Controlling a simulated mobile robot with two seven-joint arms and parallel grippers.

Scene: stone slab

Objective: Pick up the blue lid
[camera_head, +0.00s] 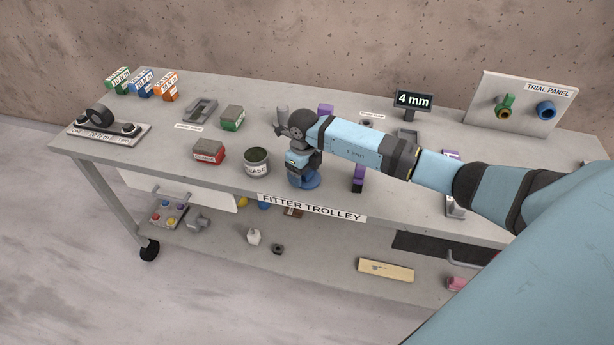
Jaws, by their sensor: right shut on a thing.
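The blue lid (307,180) is a round blue disc near the front edge of the trolley top, just right of the grease tin. My right gripper (303,172) points down onto it and is shut on it. The gripper hides part of the lid, and I cannot tell whether the lid touches the top or is slightly raised. My left gripper is out of view.
The dark grease tin (257,163) stands close to the left of my right gripper, with a red box (208,152) and a green box (232,117) beyond. A purple-and-black item (358,178) is to the right. A trial panel (520,104) stands at the back right.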

